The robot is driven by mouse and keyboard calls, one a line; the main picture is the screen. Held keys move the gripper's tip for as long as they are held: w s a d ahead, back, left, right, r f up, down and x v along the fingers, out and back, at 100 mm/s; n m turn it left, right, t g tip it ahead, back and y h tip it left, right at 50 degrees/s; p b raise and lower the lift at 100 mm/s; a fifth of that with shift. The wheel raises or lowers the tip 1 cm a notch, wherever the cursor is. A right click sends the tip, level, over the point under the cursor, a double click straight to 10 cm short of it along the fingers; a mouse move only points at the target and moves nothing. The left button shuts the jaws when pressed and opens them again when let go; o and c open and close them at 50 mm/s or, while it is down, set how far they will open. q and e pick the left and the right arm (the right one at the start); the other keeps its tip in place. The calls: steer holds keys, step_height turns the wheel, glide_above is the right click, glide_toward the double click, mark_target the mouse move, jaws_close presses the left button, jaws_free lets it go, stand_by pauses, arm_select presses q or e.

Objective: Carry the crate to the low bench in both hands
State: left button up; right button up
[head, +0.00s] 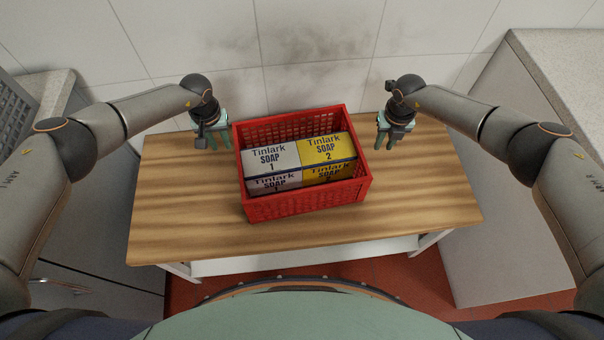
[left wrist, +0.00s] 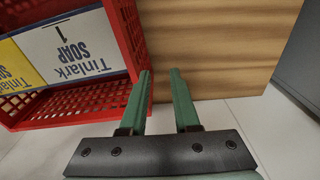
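The red crate (head: 305,208) sits on the wooden bench top (head: 420,200), a little turned. In it are a white soap box (head: 270,158) marked 1 and a yellow soap box (head: 328,150) marked 2. My left gripper (head: 212,142) is just left of the crate, open, with no part of the crate between its fingers. The left wrist view shows its two green fingers (left wrist: 163,95) apart, one close beside the crate wall (left wrist: 127,40). My right gripper (head: 389,138) is right of the crate, apart from it. Its fingers look parted and empty.
Grey counters stand at the left (head: 45,95) and right (head: 560,80). A tiled wall (head: 180,50) is behind the bench. Bare wood lies left, right and in front of the crate. A white lower shelf (head: 300,260) shows under the bench top.

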arm_select(q)
steer(key=shift+r, duration=0.1)
stand_by(0.4)
step_height(320, 180, up, 12)
steer(key=shift+s, duration=0.45)
arm_select(e)
step_height(320, 180, up, 12)
steer(key=shift+s, duration=0.45)
stand_by(0.5)
